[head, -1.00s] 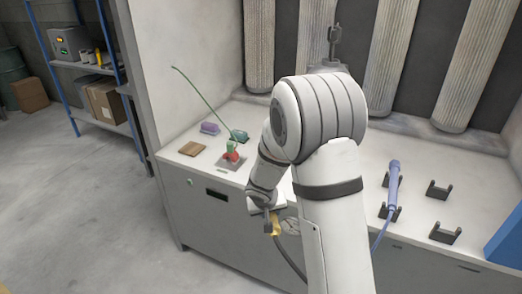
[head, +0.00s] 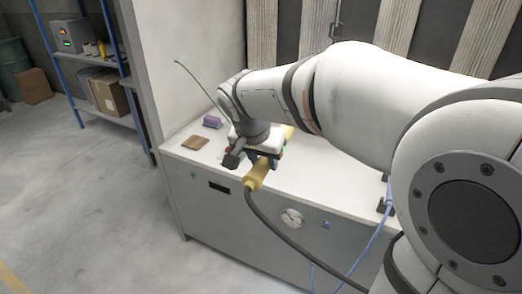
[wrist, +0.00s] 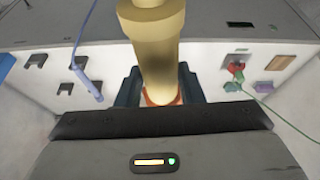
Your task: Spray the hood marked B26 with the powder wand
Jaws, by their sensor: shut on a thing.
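My gripper (head: 262,158) is shut on a yellow wand (head: 257,177). In the wrist view the yellow wand (wrist: 155,45) sits between the two dark fingers of my gripper (wrist: 160,92). A dark hose (head: 270,228) runs from the wand's near end down to the lower right. The wand is over the front part of the white bench (head: 300,185); its gap to the top cannot be told. No hood and no B26 mark can be read in these views.
A blue wand (wrist: 90,85) lies in a cradle, with empty cradles (wrist: 35,60) beside it. A red and green item (wrist: 236,72) with a thin green wire, a purple block (head: 212,121) and a brown block (head: 195,142) stand at the bench's left end. Pleated columns (head: 398,30) hang behind.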

